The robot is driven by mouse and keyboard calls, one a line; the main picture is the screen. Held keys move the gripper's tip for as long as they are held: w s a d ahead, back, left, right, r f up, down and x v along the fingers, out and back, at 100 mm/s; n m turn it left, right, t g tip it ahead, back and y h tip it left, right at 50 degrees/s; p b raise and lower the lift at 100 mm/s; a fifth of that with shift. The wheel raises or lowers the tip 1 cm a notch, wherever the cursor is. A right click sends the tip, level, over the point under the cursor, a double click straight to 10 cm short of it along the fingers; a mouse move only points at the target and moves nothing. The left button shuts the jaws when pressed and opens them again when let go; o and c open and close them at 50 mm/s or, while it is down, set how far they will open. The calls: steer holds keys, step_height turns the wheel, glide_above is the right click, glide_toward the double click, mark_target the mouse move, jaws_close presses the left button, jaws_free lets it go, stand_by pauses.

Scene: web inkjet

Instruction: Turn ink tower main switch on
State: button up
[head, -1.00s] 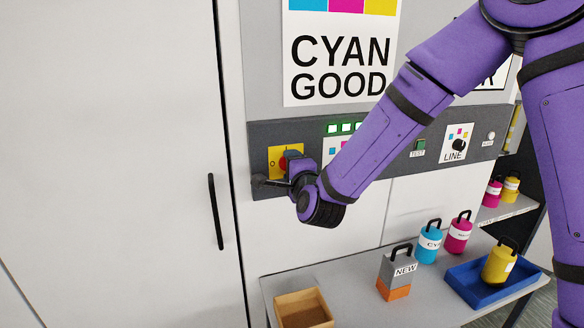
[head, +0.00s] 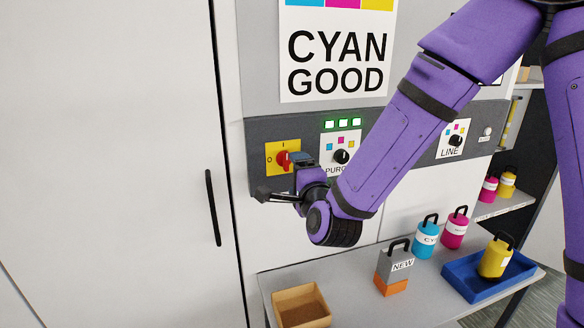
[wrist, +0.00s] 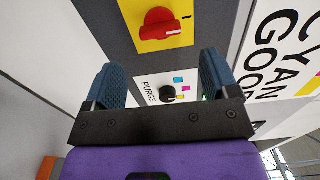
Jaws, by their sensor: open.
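The main switch is a red rotary knob (head: 283,160) on a yellow plate (head: 284,147) marked I at the top and O at the left, on the dark panel strip. The knob also shows in the wrist view (wrist: 158,24), above and between the fingertips. My gripper (head: 279,178) is open and empty, just below and in front of the switch, apart from the knob. One blue-grey finger covers part of the plate's right side in the head view. I cannot tell the knob's exact setting. In the wrist view, my gripper (wrist: 160,68) has its two fingers wide apart.
A purge dial (head: 341,157) sits right of the switch, under several green-lit lamps (head: 343,123). A tall cabinet door with a black handle (head: 213,207) stands left. Below, a table holds a wooden tray (head: 278,305), a NEW block (head: 393,270) and ink bottles.

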steer(key=shift+v, duration=2.05)
steer(key=s+d+r+n+g+h, duration=0.1)
steer(key=s+d+r+n+g, duration=0.15)
steer(key=d+n, duration=0.3)
steer(key=s+d+r+n+g+h, duration=0.1)
steer(key=s+d+r+n+g, duration=0.1)
steer(key=d+r+n+g, duration=0.3)
steer(key=s+d+r+n+g+h, duration=0.1)
steer(key=s+d+r+n+g, duration=0.1)
steer(key=s+d, duration=0.5)
steer(key=s+d+r+n+g+h, duration=0.1)
steer(key=s+d+n+g+h, duration=0.1)
steer(key=s+d, duration=0.6)
steer(key=s, duration=0.5)
steer(key=shift+r+g, duration=0.35)
steer(key=shift+w+d+n, duration=0.1)
steer(key=shift+d+n, duration=0.05)
steer(key=shift+n, duration=0.1)
